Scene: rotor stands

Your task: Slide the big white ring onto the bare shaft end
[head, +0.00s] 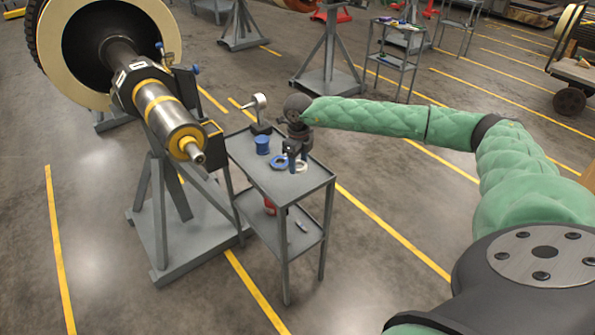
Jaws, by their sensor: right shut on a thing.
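The rotor's shaft (170,118) lies on a grey stand at the left, with its bare end (195,152) pointing toward me and to the right, past a yellow collar. My right gripper (291,167) points down over the top shelf of a grey cart. It is shut on the big white ring (301,166), which is low at the shelf and partly hidden by the fingers. A blue ring (278,162) lies just left of the fingers. My left gripper is out of view.
The cart (305,188) stands right of the rotor stand (165,235). On its top are a blue spool (262,145) and a pale round-headed item on a post (258,104). Small tools lie on the lower shelf. Floor in front of the cart is clear.

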